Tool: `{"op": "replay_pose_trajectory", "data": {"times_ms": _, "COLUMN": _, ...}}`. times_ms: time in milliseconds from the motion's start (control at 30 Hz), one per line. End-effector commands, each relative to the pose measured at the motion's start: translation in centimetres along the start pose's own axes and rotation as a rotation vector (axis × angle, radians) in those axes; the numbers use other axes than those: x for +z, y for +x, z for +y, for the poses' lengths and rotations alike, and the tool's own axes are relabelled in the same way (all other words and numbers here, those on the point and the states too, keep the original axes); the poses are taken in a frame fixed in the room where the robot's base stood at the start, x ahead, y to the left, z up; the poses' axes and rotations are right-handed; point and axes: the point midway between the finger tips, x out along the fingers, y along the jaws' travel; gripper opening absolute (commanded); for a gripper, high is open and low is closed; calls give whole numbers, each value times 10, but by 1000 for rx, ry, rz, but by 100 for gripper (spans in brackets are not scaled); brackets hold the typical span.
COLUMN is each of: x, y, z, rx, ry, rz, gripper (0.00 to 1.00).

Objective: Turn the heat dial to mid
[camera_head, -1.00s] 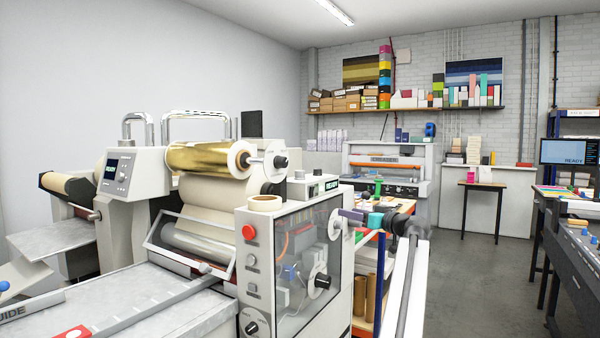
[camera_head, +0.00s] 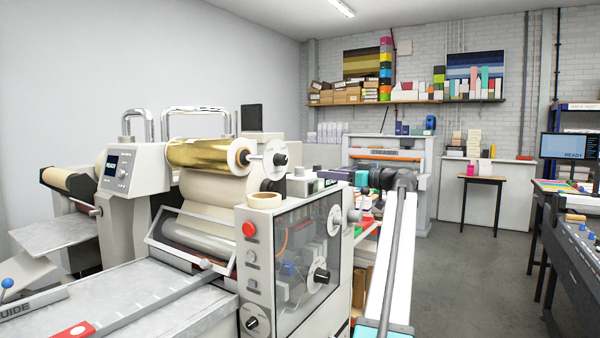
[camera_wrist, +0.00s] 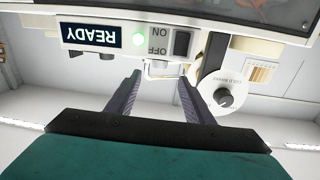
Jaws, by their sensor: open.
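A black dial (camera_head: 252,323) with a pale marked plate sits low on the front of the laminating machine (camera_head: 262,225); its setting is too small to read, and I cannot tell whether it is the heat dial. In the head view, my gripper (camera_head: 336,175) is by the machine's top right edge.
A clear side cover (camera_head: 300,260) faces right. A creaser (camera_head: 385,160) stands behind. The floor (camera_head: 460,270) at right is open.

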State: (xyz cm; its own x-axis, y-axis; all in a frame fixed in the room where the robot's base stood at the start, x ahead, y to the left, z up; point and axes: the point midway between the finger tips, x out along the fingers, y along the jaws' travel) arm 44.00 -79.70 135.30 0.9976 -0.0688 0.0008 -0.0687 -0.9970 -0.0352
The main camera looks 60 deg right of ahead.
Motion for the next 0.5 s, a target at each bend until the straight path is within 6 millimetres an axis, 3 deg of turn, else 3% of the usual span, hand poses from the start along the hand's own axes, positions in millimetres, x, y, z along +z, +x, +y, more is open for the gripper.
{"op": "replay_pose_trajectory", "data": {"times_ms": 500, "x": -2, "y": 66, "z": 0, "rx": -1, "ry": -1, "rz": 0, "gripper": 47}}
